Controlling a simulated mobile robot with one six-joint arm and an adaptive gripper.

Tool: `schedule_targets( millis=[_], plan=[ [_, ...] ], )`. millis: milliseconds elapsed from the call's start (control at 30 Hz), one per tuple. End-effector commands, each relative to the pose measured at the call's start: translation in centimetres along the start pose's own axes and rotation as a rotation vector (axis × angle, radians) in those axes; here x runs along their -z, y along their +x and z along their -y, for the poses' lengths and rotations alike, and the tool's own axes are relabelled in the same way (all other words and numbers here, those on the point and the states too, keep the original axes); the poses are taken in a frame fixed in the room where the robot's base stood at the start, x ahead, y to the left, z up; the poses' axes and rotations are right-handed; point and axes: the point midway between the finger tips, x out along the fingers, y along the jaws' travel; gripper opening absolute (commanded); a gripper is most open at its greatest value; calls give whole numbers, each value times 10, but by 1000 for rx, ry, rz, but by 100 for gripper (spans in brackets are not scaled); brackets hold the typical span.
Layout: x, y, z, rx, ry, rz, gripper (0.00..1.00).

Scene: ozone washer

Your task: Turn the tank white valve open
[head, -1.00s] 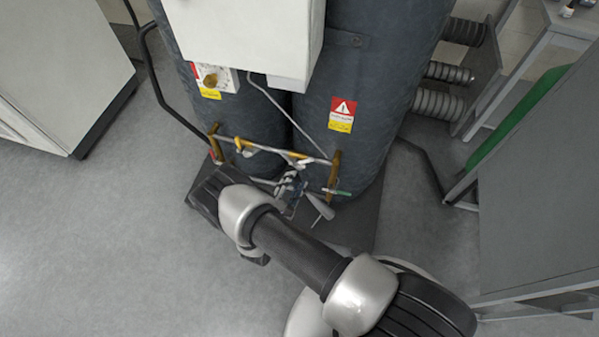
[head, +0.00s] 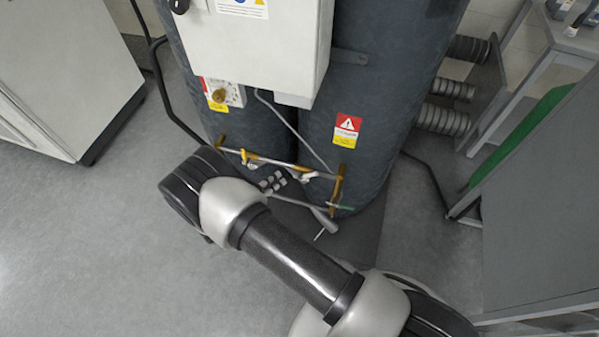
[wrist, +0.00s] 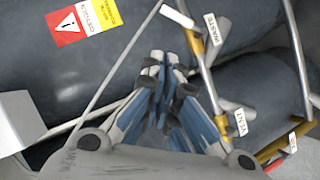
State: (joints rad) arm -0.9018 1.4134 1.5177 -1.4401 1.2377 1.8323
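The tank (head: 385,110) is a pair of dark grey cylinders. A metal pipe with brass-coloured fittings (head: 255,157) runs across its lower front, with small white pieces on it, one near the middle (head: 305,176). I cannot tell which of these is the white valve. In the wrist view the pipe carries white tags reading WASTE (wrist: 212,30) and VENT (wrist: 240,122), and a small white piece (wrist: 178,16) shows at the top. My gripper (wrist: 161,62) has its fingertips together with nothing visible between them. It is left of the tagged pipe there. In the head view my gripper (head: 272,181) is close to the pipe, partly hidden by my arm.
A white box (head: 255,50) is mounted on the tank front above the pipe. A light cabinet (head: 60,70) stands at left. A grey bench frame with a green panel (head: 520,135) stands at right. The floor (head: 90,240) at left is clear.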

Motion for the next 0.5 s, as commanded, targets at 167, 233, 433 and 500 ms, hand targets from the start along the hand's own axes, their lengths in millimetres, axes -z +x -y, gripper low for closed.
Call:
schedule_targets(
  millis=[167,233,433,500],
  plan=[
    [15,-9,-1,35,228,51,0],
    [15,-5,0,37,244,55,0],
    [11,29,2,34,241,57,0],
    [10,44,3,33,241,57,0]
  ],
)
